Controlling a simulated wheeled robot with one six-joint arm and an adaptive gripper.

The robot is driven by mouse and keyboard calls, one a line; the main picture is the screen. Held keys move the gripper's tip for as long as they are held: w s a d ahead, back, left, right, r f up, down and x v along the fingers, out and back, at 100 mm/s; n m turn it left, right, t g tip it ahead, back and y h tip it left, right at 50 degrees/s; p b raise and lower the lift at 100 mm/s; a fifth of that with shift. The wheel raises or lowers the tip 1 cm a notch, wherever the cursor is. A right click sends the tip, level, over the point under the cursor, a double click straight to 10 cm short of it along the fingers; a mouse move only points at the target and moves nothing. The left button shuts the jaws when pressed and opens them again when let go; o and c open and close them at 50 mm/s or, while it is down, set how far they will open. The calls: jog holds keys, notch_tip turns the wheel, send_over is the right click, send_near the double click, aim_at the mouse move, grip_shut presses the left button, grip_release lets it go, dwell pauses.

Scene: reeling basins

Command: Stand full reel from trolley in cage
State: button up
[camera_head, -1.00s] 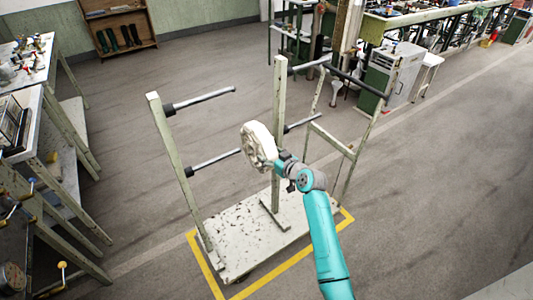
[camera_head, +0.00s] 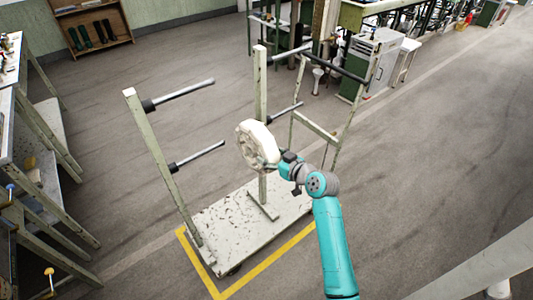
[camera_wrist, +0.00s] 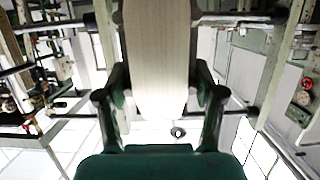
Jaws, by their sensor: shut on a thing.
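A full reel (camera_head: 253,146), white and round like a thick disc, is held in the air by my gripper (camera_head: 275,165). In the wrist view the pale reel (camera_wrist: 157,60) stands edge-on between the two fingers of my gripper (camera_wrist: 160,105), which press on its sides. The trolley (camera_head: 235,231) has a worn white deck, upright posts and dark-based metal pegs. The reel is in front of the middle post, clear of the left pegs. The pegs in view on the left post (camera_head: 160,170) are bare. I cannot make out a cage in these frames.
Yellow floor tape (camera_head: 265,265) runs around the trolley. Workbenches with tools stand along the left. A green and white cabinet (camera_head: 372,65) and a machine bench stand at the back right. The floor to the right is open. A pale rail (camera_head: 475,270) crosses the lower right corner.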

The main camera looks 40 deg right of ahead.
jog(key=shift+v, duration=2.7)
jog(key=shift+w, duration=0.1)
